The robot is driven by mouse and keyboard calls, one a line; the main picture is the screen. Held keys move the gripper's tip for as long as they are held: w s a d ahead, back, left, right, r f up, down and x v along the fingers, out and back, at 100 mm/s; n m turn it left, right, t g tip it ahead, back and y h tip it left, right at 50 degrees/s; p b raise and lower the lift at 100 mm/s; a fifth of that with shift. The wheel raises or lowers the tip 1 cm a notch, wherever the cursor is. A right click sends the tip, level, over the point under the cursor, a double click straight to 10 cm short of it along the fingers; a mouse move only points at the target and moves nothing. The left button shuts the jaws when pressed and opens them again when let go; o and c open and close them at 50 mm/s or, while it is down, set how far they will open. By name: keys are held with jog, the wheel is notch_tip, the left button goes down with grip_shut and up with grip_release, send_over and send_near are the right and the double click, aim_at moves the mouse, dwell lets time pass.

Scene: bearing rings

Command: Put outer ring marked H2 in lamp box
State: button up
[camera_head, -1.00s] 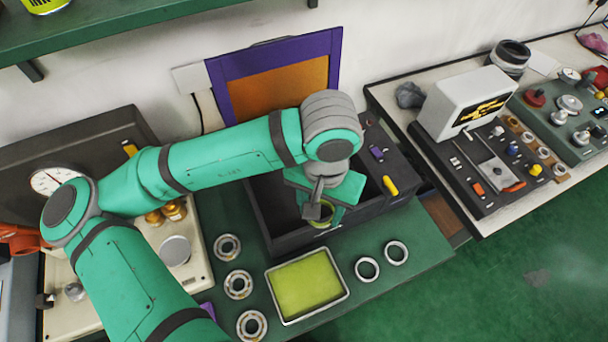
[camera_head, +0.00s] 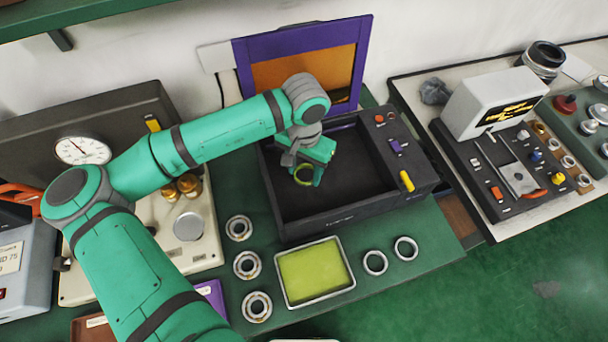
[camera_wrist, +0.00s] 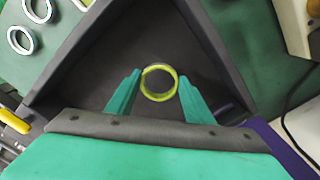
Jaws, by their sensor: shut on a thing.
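The lamp box is a dark open-topped box (camera_head: 345,220) with buttons on its right side panel. My gripper (camera_head: 306,172) is inside the outline of its opening, toward the left. It is shut on a yellow-green tinted ring (camera_head: 299,181). In the wrist view the ring (camera_wrist: 146,90) sits between the two green fingertips (camera_wrist: 159,88), over the dark box floor (camera_wrist: 100,88). I cannot read a mark on the ring. How high it is above the floor is hard to tell.
A yellow-green tray (camera_head: 315,272) lies in front of the box. Several bearing rings (camera_head: 247,265) stand in a column left of it, and two thin rings (camera_head: 375,262) lie right of it. A purple-framed orange panel (camera_head: 300,70) rises behind the box.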

aim_at(304, 174)
jog(key=shift+w+a+f, duration=0.1)
jog(key=shift+w+f, duration=0.05)
jog(key=shift+f, duration=1.55)
jog(key=shift+f, duration=0.15)
jog(key=o, duration=1.1)
notch_tip(304, 174, up, 12)
jog(key=shift+r, duration=0.2)
